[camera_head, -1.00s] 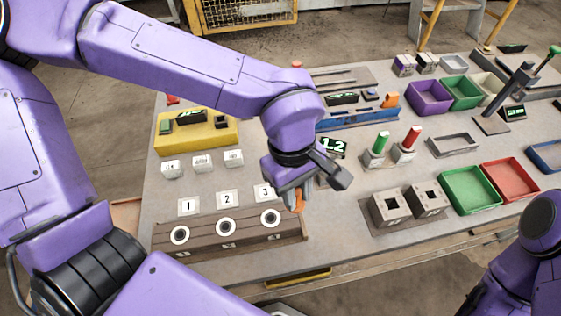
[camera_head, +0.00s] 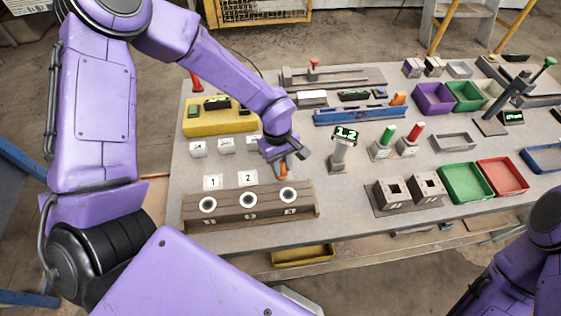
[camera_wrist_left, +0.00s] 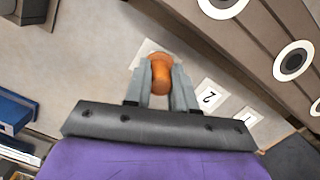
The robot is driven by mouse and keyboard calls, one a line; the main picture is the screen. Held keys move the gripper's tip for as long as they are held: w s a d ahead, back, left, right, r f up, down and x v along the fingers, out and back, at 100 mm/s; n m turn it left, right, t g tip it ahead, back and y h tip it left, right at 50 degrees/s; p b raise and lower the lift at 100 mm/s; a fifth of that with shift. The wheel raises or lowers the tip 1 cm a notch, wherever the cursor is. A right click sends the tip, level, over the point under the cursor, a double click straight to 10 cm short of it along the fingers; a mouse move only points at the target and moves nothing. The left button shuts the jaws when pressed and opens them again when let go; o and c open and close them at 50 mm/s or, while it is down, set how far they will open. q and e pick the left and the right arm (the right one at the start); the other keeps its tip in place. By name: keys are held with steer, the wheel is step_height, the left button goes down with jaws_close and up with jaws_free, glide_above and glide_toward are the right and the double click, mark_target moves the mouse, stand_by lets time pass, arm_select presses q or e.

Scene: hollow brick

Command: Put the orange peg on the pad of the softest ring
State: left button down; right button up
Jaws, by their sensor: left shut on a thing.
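My left gripper (camera_head: 283,170) is shut on the orange peg (camera_wrist_left: 160,75), which also shows below the jaws in the head view (camera_head: 284,171). In the left wrist view the peg is in front of a white pad (camera_wrist_left: 147,49), partly hidden; whether it touches cannot be told. Pad 1 (camera_head: 212,182) and pad 2 (camera_head: 247,178) are bare; the third pad's place in the head view is covered by the gripper. Three black-and-white rings, at left (camera_head: 208,205), middle (camera_head: 248,199) and right (camera_head: 288,195), sit in the brown block (camera_head: 225,217). My right gripper is out of view.
A stand with a display (camera_head: 345,134) reading 1.2 is just right of the gripper. Small white blocks (camera_head: 226,145) and a yellow box (camera_head: 205,124) lie behind. Grey hollow blocks (camera_head: 392,195) and green (camera_head: 466,183) and red (camera_head: 503,177) trays stand right.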

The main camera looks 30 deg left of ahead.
arm_select(q)
steer(key=shift+w+d+f, duration=0.1)
steer(key=shift+w+f, duration=0.15)
steer(key=shift+f, duration=0.05)
steer(key=c, duration=0.9)
jaws_free()
steer(key=shift+w, duration=0.15)
steer(key=shift+c, duration=0.2)
steer(key=shift+s, duration=0.2)
steer(key=shift+r, duration=0.2)
steer(key=shift+w+r, duration=0.15)
steer(key=shift+r, duration=0.2)
step_height(320, 180, up, 11)
steer(key=a+b, duration=0.1)
steer(key=shift+w+a, duration=0.3)
steer(key=shift+w, duration=0.05)
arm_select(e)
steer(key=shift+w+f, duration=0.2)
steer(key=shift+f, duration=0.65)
